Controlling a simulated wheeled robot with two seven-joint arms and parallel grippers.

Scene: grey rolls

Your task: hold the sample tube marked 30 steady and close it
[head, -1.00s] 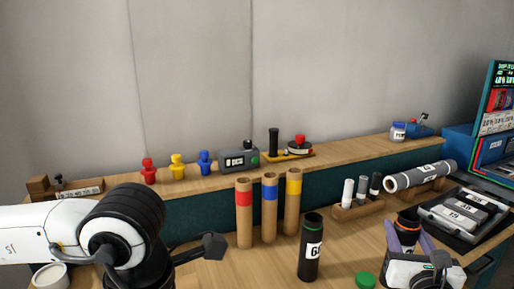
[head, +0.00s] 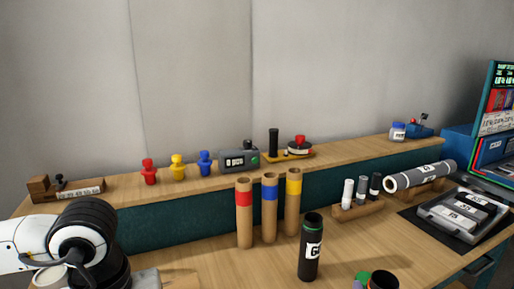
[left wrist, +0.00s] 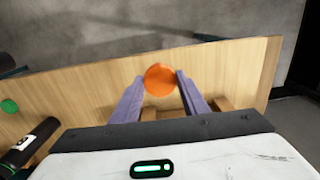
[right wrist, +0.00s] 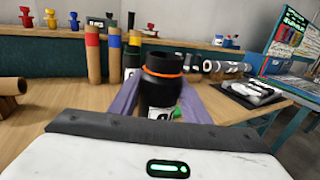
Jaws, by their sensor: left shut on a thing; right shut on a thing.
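My left gripper (left wrist: 160,77) is shut on an orange cap (left wrist: 159,80), held between its purple fingers in the left wrist view. My right gripper (right wrist: 158,93) is shut on a black sample tube (right wrist: 162,88) with an orange ring near its top. The tube is upright and its top carries no cap. Its white label is mostly hidden, so I cannot read the full number. In the head view only this tube's dark top (head: 383,281) shows at the bottom edge; neither gripper's fingers show there. The orange cap is apart from the tube.
Another black tube (head: 311,250) with a green ring stands left of the held tube. A green cap (head: 362,279) lies beside the held tube. Three cardboard tubes (head: 269,210), a small rack (head: 357,210), a grey roll (head: 420,176) and a tray (head: 440,222) stand behind.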

